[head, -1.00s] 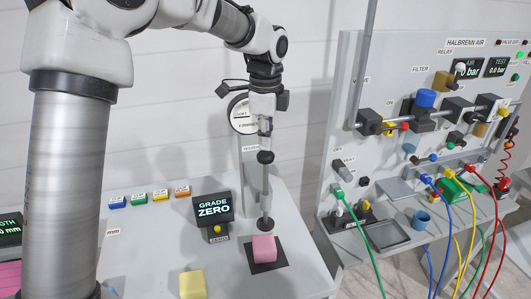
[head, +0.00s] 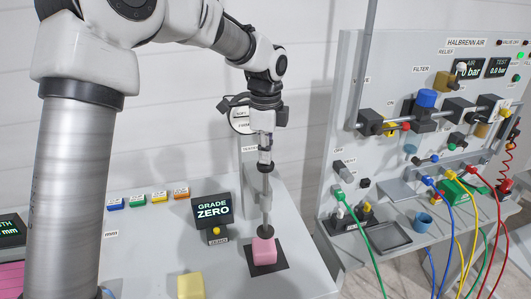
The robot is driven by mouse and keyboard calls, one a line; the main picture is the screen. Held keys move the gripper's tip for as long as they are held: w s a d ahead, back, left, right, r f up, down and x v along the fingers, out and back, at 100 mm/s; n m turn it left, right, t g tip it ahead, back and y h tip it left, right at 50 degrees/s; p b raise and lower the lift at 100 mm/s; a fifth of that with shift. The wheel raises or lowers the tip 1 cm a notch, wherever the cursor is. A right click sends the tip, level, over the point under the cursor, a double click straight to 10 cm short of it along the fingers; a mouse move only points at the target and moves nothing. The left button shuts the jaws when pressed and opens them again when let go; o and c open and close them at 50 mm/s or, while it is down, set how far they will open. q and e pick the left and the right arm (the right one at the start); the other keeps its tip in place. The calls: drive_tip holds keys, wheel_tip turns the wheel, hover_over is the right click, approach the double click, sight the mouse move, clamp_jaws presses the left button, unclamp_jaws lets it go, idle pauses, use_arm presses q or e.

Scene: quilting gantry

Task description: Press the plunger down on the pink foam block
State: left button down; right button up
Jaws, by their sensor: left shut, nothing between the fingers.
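The pink foam block (head: 264,254) sits on a dark square pad (head: 283,258) on the grey table. The plunger (head: 266,190) stands upright above it, a grey rod with a dark knob near its top and a round foot at its bottom. The foot appears to rest on the block's top. My left gripper (head: 265,152) points down, shut and empty, with its fingertips at the top of the plunger. They seem to touch the knob; the exact contact is too small to tell. My right gripper is not in view.
A display (head: 213,209) reading "GRADE ZERO" stands left of the block. A yellow block (head: 191,286) lies at the front. An air panel (head: 345,110) with valves and hoses stands at the right.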

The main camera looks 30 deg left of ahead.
sight(266, 172)
use_arm(q)
drive_tip(key=shift+f+b, duration=1.05)
drive_tip(key=shift+f, duration=1.85)
drive_tip(key=shift+r, duration=0.15)
wheel_tip(266, 172, up, 6)
drive_tip(key=p, duration=0.6)
drive_tip(key=shift+r+p, duration=0.25)
drive_tip(key=shift+p, duration=0.05)
drive_tip(key=shift+r+b, duration=0.1)
drive_tip(key=shift+b, duration=0.2)
wheel_tip(266, 172, up, 8)
drive_tip(key=shift+r, duration=0.1)
